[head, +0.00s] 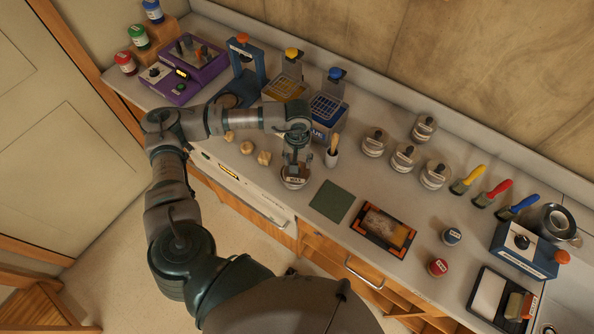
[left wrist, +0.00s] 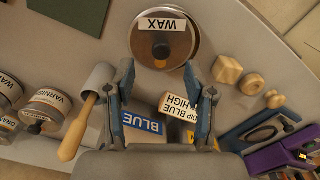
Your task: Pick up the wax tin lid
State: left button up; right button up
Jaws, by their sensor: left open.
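The wax tin (head: 296,182) stands on the bench below my left gripper (head: 297,160) in the head view, partly covered by it. In the left wrist view the round wax tin lid (left wrist: 178,48) shows at the top, with a white WAX label and a dark knob (left wrist: 161,51). It appears to sit on the tin. My left gripper (left wrist: 158,75) is open and empty, its fingertips just short of the lid in the picture. Whether they touch it I cannot tell. My right gripper is in neither view.
A wooden-handled brush in a grey cup (head: 331,158) stands close right of the gripper. Several wooden pieces (head: 246,147) lie to its left. A blue dip station (head: 325,112) is behind. A green mat (head: 332,201) lies at front right, and several labelled tins (head: 404,157) stand farther right.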

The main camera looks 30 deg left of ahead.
pick_arm(q)
jog(key=shift+a+f+p, duration=0.15)
jog(key=shift+f+p, duration=0.55)
jog(key=shift+f, duration=2.05)
grip_shut()
